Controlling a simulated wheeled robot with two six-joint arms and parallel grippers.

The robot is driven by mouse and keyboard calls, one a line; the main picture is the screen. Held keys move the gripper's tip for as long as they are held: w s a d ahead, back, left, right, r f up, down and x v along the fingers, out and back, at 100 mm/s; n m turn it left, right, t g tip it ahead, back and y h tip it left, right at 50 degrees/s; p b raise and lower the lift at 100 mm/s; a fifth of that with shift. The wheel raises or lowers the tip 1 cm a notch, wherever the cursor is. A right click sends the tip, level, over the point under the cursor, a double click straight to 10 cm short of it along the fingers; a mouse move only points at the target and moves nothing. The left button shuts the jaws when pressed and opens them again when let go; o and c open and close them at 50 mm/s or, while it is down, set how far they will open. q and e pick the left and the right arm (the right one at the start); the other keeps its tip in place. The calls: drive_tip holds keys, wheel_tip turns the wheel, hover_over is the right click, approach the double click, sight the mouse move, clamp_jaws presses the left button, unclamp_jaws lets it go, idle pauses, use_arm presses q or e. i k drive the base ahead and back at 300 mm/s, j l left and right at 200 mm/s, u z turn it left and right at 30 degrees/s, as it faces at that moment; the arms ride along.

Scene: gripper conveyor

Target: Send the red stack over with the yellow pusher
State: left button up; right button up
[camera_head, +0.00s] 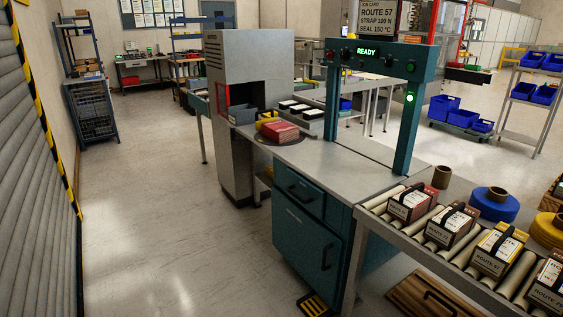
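A red stack (281,131) lies on a dark round plate at the far end of the grey worktop (325,165), left of the teal arch. A small yellow piece (268,117) shows just behind its left end; I cannot tell whether it is the yellow pusher or whether it touches the stack. Neither of my grippers is in view.
The teal arch (405,130) shows "READY" and a green light. A roller conveyor (383,208) at the right carries several strapped packs, one of them yellow-topped (498,250). A grey cabinet (245,75) stands behind the red stack. The floor at left is clear.

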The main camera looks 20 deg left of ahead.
sight(269, 114)
drive_tip(key=i+j, duration=0.2)
drive_tip(key=j, duration=0.25)
drive_tip(key=i+j, duration=0.2)
drive_tip(key=j, duration=0.3)
drive_tip(key=i+j, duration=0.2)
drive_tip(key=j, duration=0.25)
drive_tip(key=i+j+z, duration=0.1)
drive_tip(key=j, duration=0.35)
drive_tip(key=i+j, duration=0.3)
drive_tip(key=j, duration=0.2)
drive_tip(key=i+j, duration=0.2)
drive_tip(key=j, duration=0.25)
drive_tip(key=i+j, duration=0.2)
drive_tip(key=j, duration=0.3)
drive_tip(key=i+j+z, duration=0.1)
drive_tip(key=j, duration=0.4)
drive_tip(key=i, duration=0.05)
